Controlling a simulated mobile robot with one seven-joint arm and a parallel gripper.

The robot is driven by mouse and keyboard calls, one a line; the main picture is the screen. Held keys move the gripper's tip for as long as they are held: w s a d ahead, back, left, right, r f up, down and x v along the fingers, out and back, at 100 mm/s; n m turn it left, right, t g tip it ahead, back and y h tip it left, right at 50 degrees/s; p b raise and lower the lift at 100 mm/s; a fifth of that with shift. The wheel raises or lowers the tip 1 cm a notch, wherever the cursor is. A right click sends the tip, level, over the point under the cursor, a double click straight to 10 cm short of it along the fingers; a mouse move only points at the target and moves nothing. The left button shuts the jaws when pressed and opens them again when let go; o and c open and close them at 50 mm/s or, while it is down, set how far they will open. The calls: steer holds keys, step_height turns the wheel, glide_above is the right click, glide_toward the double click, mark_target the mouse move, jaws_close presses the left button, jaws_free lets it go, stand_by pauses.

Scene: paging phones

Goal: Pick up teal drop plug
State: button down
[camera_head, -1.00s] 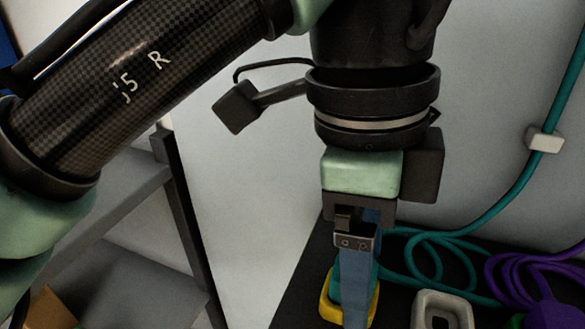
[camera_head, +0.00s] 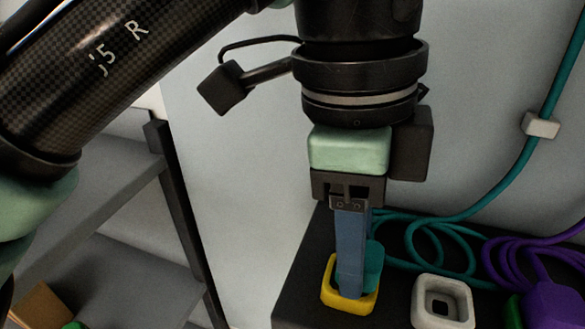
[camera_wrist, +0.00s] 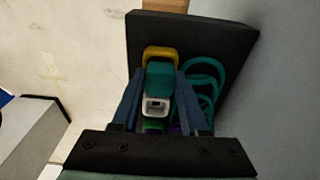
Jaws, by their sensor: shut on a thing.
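The teal drop plug (camera_head: 374,258) stands at the yellow-rimmed socket (camera_head: 370,303) on the dark shelf. My gripper (camera_head: 352,280) points down over it, its blue fingers closed on the plug. In the wrist view, the teal plug (camera_wrist: 160,76) sits between the two fingers, with the yellow rim (camera_wrist: 158,51) just beyond it. In the head view, the near finger covers part of the plug. I cannot tell whether the plug's lower end is still seated in the socket.
A pale socket (camera_head: 456,292) stands to the right on the shelf (camera_head: 310,270). A purple plug (camera_head: 550,303) and coiled purple cable (camera_head: 515,255) lie farther right. Teal cable (camera_head: 428,240) coils behind the gripper and rises past a wall clip (camera_head: 541,125). Grey shelving (camera_head: 95,180) stands left.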

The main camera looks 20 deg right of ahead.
step_height(320, 180, up, 10)
stand_by(0.5)
steer(key=shift+f, duration=0.1)
steer(key=shift+r, duration=0.95)
